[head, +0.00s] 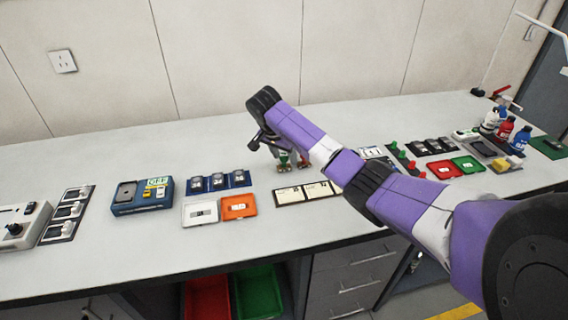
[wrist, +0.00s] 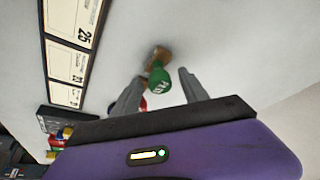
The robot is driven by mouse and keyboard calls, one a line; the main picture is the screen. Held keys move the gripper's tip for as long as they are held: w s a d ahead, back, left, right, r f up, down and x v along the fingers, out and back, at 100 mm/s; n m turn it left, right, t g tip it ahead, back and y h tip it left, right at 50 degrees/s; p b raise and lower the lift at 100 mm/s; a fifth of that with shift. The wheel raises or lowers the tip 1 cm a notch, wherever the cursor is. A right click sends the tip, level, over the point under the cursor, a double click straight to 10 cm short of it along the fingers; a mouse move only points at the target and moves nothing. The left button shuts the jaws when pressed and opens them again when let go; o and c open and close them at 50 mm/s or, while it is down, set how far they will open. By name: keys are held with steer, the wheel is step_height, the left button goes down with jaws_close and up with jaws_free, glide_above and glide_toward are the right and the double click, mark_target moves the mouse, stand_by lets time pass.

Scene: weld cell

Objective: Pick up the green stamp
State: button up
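The green stamp (wrist: 159,82) stands on the pale worktop in the wrist view, with a rounded green handle bearing pale marks and a tan base (wrist: 159,55). My gripper (wrist: 161,75) is open, with one finger to each side of the stamp and a visible gap on both sides. In the head view my gripper (head: 288,160) points down at the worktop near the wall side, and the green stamp (head: 284,158) shows at its fingers. A small red item (wrist: 143,103) shows partly behind the left finger; the rest of it is hidden.
Dark-framed cards (head: 307,193) lie in front of the gripper. An orange tray (head: 238,207), a white tray (head: 200,212), blue holders (head: 220,182) and a blue box (head: 142,195) lie left. Red (head: 443,169) and green (head: 468,164) trays and bottles stand right. The worktop behind is clear.

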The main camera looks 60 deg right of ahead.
jaws_close()
step_height(320, 180, up, 12)
steer(key=f+b, duration=0.1)
step_height(320, 180, up, 9)
steer(key=p, duration=0.7)
glide_above(283, 154)
steer(key=shift+s+a, duration=0.1)
steer(key=shift+s, duration=0.15)
